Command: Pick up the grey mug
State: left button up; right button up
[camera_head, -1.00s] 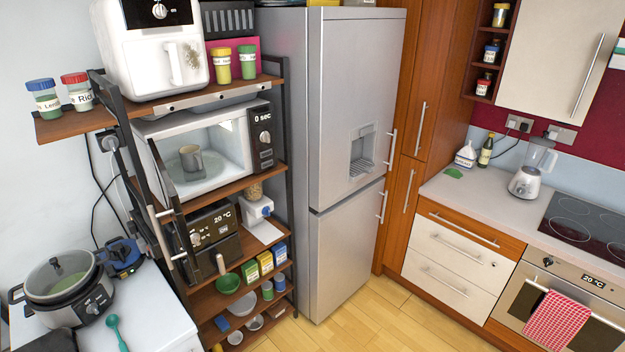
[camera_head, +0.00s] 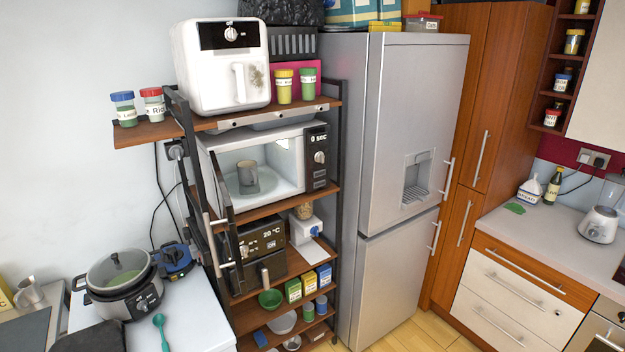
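The grey mug (camera_head: 247,171) stands upright on the round plate inside the microwave (camera_head: 282,160), on the middle shelf of the rack. The microwave door (camera_head: 222,187) is swung open toward the left front, and the mug shows past its edge. Neither of my grippers is in view.
The shelf rack (camera_head: 338,150) also holds a white air fryer (camera_head: 222,65) above and a black oven (camera_head: 262,250) below. A slow cooker (camera_head: 122,284) stands on a white surface at the lower left. The fridge (camera_head: 400,180) stands to the right. Floor shows at the bottom right.

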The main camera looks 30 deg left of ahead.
aim_at(247, 170)
jog(key=j+u, duration=0.25)
jog(key=i+j+u, duration=0.15)
jog(key=j+u, duration=0.15)
jog(key=i+j+u, duration=0.25)
jog(key=j, duration=0.2)
jog(key=j+u, duration=0.3)
